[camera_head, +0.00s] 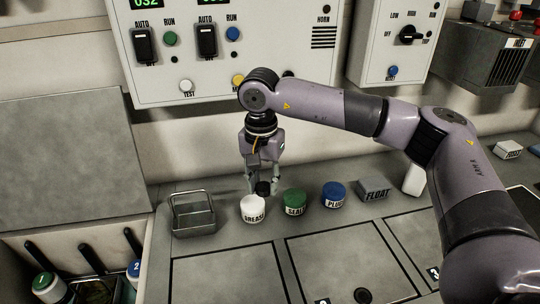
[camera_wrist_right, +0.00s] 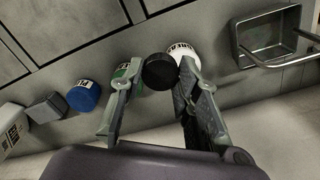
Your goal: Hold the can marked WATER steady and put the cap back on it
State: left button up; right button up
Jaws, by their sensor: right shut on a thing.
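My right gripper (camera_head: 262,186) comes down from above, behind the row of small containers. It is shut on a black round cap (camera_head: 263,188). In the right wrist view the cap (camera_wrist_right: 160,72) sits between the two fingertips (camera_wrist_right: 158,76). The cap is close to the white container marked GREASE (camera_head: 253,210); I cannot tell if they touch. I cannot read WATER on any can. My left gripper is not in view.
A green container (camera_head: 294,202), a blue one (camera_head: 334,195) and the FLOAT block (camera_head: 374,188) stand in a row on the grey deck. A wire-handled tray (camera_head: 194,217) is left of them. A control panel (camera_head: 270,80) is on the wall behind. Flat panels (camera_head: 345,255) lie in front.

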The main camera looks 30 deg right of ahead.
jog(key=s+a+f+n, duration=0.4)
jog(key=s+n, duration=0.3)
jog(key=n, duration=0.2)
jog(key=shift+s+n, duration=0.15)
jog(key=shift+n, duration=0.25)
jog(key=shift+a, duration=0.1)
